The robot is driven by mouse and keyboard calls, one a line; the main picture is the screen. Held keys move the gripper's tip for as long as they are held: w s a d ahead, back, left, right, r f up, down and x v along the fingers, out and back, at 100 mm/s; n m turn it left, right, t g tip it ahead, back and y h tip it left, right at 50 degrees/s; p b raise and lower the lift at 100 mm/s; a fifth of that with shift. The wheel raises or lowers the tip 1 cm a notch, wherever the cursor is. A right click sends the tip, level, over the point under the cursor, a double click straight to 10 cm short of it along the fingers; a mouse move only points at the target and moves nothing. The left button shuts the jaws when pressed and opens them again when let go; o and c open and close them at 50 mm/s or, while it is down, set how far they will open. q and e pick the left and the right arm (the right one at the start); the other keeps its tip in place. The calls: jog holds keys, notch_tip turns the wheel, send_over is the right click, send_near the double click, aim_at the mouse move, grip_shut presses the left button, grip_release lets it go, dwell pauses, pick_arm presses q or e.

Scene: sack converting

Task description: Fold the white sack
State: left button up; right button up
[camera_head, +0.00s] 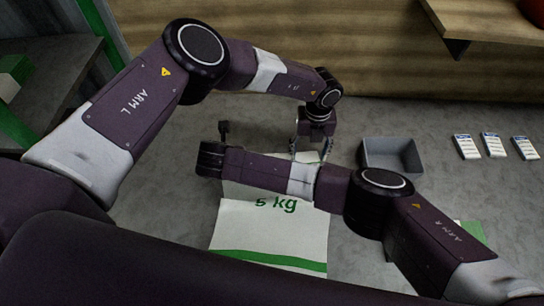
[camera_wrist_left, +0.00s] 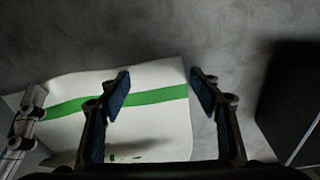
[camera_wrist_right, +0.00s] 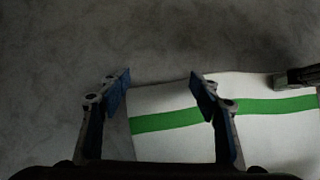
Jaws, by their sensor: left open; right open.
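The white sack (camera_head: 270,237) lies flat on the grey table, with "5 kg" in green and a green stripe near its front end. My arms hide much of its far part. In the left wrist view its far end (camera_wrist_left: 150,75) has another green stripe. My left gripper (camera_head: 312,150) is open and empty over the sack's far right corner, its fingers straddling the side edge. My right gripper (camera_wrist_right: 160,84) is open and empty over the far left corner, also straddling the edge. Its fingers are mostly hidden in the head view. I cannot tell whether either touches the sack.
A grey open bin (camera_head: 391,156) stands right of the left gripper. Several small white packets (camera_head: 494,145) lie farther right. A wooden shelf (camera_head: 490,18) juts out at the back right. My two forearms cross close together above the sack. Table behind the sack is bare.

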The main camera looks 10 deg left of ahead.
pick_arm(q)
jog(key=shift+f, duration=0.2)
pick_arm(e)
jog(key=shift+f, duration=0.15)
